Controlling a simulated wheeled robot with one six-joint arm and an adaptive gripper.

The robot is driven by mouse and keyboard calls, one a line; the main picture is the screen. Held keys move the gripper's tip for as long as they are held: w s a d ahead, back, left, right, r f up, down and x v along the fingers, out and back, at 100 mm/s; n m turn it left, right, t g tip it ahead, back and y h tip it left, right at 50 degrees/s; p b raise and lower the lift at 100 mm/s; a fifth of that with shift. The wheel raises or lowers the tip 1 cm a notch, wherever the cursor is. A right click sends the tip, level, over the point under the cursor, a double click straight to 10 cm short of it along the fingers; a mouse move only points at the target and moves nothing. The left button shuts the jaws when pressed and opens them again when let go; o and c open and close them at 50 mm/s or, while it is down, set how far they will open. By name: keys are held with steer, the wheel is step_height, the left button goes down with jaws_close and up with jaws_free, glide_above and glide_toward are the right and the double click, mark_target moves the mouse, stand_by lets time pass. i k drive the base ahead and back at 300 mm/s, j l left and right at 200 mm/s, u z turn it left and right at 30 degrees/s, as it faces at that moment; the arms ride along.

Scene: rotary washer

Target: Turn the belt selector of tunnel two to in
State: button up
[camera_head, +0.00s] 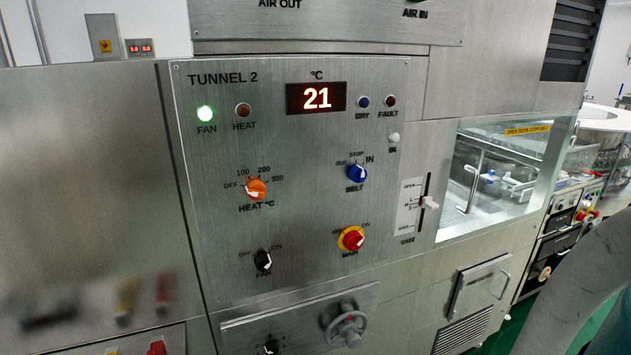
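The tunnel 2 panel (290,130) is a brushed metal face with "TUNNEL 2" at its top left. The belt selector (356,173) is a blue knob with a white pointer, right of the panel's middle, with "BELT" printed below it. Around it are the marks OUT at left, STOP at top and IN at right. Its pointer seems to point up near STOP, but it is too small to be sure. My gripper is not in view, and nothing touches the selector.
The orange heat knob (256,190) is left of the selector, the red-and-yellow main switch (352,239) below, the black fan knob (263,261) lower left. A slider (428,203) sticks out at right beside a window (500,175). A handwheel (346,326) juts out low. The display reads 21.

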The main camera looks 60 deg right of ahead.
mark_target(357, 174)
steer(key=z, duration=0.9)
